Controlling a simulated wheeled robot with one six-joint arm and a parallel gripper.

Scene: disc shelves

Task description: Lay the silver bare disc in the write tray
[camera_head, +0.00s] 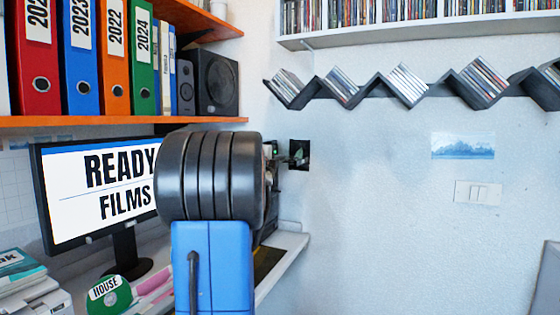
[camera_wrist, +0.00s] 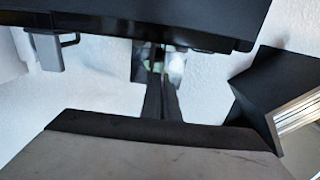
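My gripper shows in the wrist view (camera_wrist: 159,62) as two narrow dark fingers side by side, with almost no gap between them and no disc visible in them. They point towards a dark square on the wall. In the head view my arm covers the middle of the picture and hides most of the gripper. I cannot make out a silver bare disc or a write tray in either view. A green disc marked HOUSE (camera_head: 109,293) stands on the desk at the lower left.
A black zigzag shelf (camera_head: 437,90) holding cases runs along the right wall; part shows in the wrist view (camera_wrist: 272,88). A dark wall square (camera_head: 299,154) is right of my arm. A monitor (camera_head: 99,190) reads READY FILMS. Below the zigzag shelf, the wall is largely clear.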

